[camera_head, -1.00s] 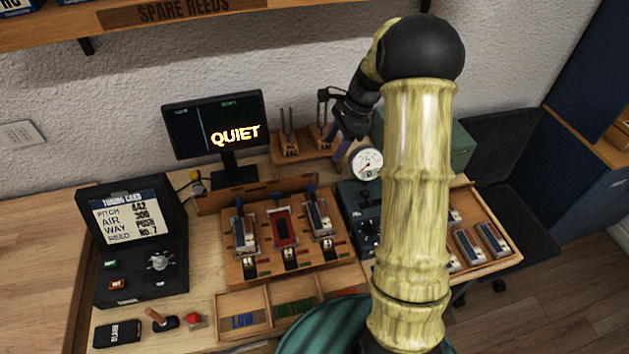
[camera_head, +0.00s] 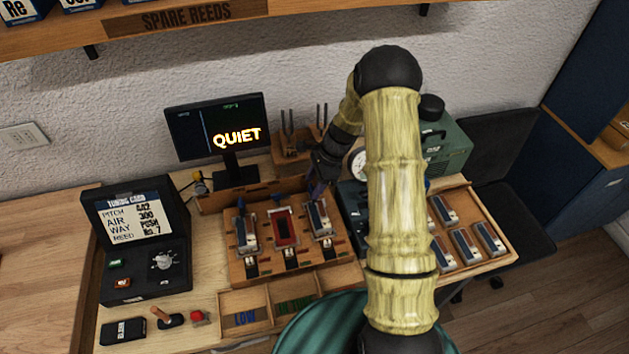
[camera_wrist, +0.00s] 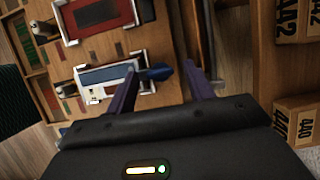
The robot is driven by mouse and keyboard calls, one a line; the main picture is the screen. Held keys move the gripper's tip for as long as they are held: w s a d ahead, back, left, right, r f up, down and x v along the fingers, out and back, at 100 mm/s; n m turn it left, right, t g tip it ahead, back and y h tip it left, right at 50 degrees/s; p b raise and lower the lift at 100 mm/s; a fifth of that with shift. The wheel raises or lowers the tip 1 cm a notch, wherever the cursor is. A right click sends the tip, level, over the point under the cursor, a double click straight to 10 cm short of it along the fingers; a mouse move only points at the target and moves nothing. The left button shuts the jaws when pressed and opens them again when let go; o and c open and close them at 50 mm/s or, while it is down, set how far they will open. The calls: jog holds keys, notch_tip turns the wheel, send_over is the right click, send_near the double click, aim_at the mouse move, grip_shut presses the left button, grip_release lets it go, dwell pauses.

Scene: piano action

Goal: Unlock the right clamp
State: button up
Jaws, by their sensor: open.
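The wooden fixture (camera_head: 262,268) carries three reed positions with dark blue clamp levers at their far ends. The right clamp is at the fixture's right position, over a blue-and-silver reed block (camera_head: 319,217). In the wrist view its dark blue lever (camera_wrist: 160,71) points out between the two purple fingers of my gripper (camera_wrist: 159,79). My gripper is open and straddles the lever; whether a finger touches it I cannot tell. In the head view my gripper (camera_head: 316,190) is at the fixture's far right corner, and my arm partly hides this area.
A dark gauge box (camera_head: 353,197) stands close to the right of the fixture. Tuning forks (camera_head: 288,126) on a wooden stand are behind it. A monitor (camera_head: 215,135) reads QUIET. A tray of spare reed blocks (camera_head: 487,212) lies at the right.

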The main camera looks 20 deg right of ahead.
jog(key=c, duration=1)
jog(key=shift+w+n, duration=0.1)
jog(key=shift+n, duration=0.3)
jog(key=n+g, duration=0.1)
jog(key=n, duration=0.2)
jog(key=shift+w+g, duration=0.15)
jog(key=shift+g, duration=0.15)
jog(key=n+g+h, duration=0.1)
jog(key=n, duration=0.4)
jog(key=shift+w+a, duration=0.1)
jog(key=shift+w, duration=0.05)
jog(key=n+h, duration=0.1)
jog(key=n, duration=0.1)
jog(key=n+g+b, duration=0.1)
jog(key=n, duration=0.1)
jog(key=shift+w+a+h, duration=0.1)
jog(key=shift+a+h, duration=0.05)
jog(key=shift+h, duration=0.25)
jog(key=n+h, duration=0.1)
jog(key=n, duration=0.4)
jog(key=shift+a+g+h+b, duration=0.2)
jog(key=shift+g+h+b, duration=0.1)
jog(key=shift+g+h, duration=0.1)
